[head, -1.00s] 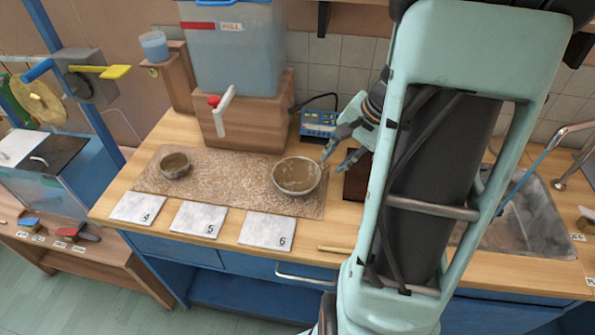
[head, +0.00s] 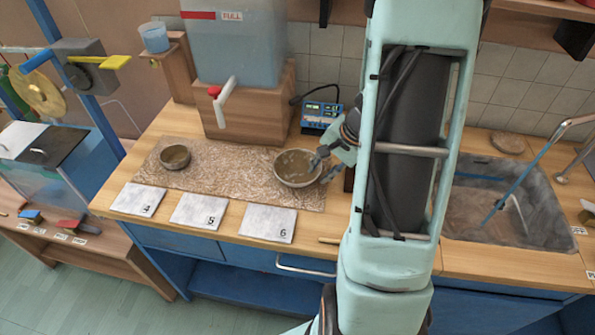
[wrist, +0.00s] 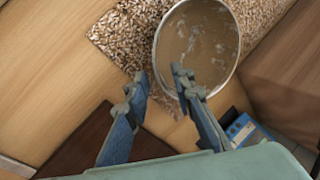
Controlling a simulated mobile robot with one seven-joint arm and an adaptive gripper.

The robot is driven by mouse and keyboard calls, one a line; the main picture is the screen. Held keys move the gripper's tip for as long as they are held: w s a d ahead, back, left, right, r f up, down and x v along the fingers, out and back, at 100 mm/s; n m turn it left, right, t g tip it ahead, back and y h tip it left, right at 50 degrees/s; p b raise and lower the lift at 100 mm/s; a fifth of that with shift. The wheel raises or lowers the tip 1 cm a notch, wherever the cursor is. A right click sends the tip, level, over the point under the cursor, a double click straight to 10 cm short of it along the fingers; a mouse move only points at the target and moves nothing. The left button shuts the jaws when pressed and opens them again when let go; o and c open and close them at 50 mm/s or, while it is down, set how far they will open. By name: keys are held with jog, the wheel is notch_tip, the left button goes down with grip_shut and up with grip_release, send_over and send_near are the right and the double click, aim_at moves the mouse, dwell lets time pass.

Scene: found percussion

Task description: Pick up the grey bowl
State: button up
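A wide grey bowl (head: 291,177) with a pale rim and brown contents stands upright on the right part of a speckled mat (head: 225,177). It also shows in the wrist view (wrist: 205,45). My gripper (head: 326,168) is at its right rim in the head view. In the wrist view my gripper (wrist: 161,84) is open and empty. One finger overlaps the bowl's near rim and the other is outside the bowl. I cannot tell whether a finger touches the rim. A smaller, darker bowl (head: 175,160) stands at the mat's left.
Tiles numbered 4, 5 and 6 (head: 267,225) lie along the mat's front. A water tank (head: 238,45) on a wooden block (head: 255,118) and a blue meter (head: 320,114) stand behind. A dark wooden block is beside my gripper. A sink (head: 480,215) is at right.

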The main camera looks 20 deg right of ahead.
grip_shut()
dwell(0.5)
